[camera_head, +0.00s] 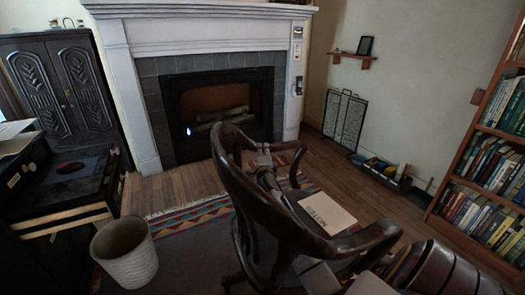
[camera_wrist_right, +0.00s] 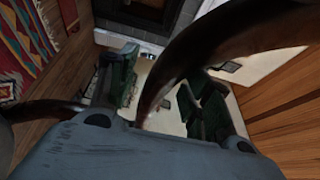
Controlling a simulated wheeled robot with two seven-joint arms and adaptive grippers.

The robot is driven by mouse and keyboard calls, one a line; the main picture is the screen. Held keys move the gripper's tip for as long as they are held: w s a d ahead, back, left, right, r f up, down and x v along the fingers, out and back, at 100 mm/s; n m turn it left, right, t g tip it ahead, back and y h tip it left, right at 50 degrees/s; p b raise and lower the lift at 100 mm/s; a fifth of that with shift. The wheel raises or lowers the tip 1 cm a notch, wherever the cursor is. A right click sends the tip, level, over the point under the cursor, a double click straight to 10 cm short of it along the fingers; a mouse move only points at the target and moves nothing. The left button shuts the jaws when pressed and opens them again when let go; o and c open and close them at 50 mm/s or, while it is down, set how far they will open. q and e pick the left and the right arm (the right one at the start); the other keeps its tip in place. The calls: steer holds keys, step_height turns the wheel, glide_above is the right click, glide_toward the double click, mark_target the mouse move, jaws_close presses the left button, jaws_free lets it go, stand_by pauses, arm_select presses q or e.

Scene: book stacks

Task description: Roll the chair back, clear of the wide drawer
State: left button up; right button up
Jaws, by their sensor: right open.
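The dark wooden armchair (camera_head: 250,205) stands in the middle of the head view, its curved back towards me. My right gripper (camera_head: 264,158) shows small beyond the chair's back rail, near its far arm. In the right wrist view its two dark green fingers (camera_wrist_right: 160,90) are apart, and a dark curved chair rail (camera_wrist_right: 190,60) passes across the gap between them. I cannot tell if they touch it. A wide pale wooden drawer edge (camera_head: 65,220) shows at the left, under a black-topped cabinet. My left gripper is not in view.
A pale woven bin (camera_head: 126,252) stands left of the chair, by the drawer. A striped rug (camera_head: 180,222) lies under the chair. A printed tan item (camera_head: 327,212) lies over the seat. A fireplace (camera_head: 220,105) is behind, a bookcase (camera_head: 485,150) at right.

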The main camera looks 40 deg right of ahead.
steer(key=shift+x, duration=1.9)
steer(key=shift+c, duration=0.4)
jaws_close()
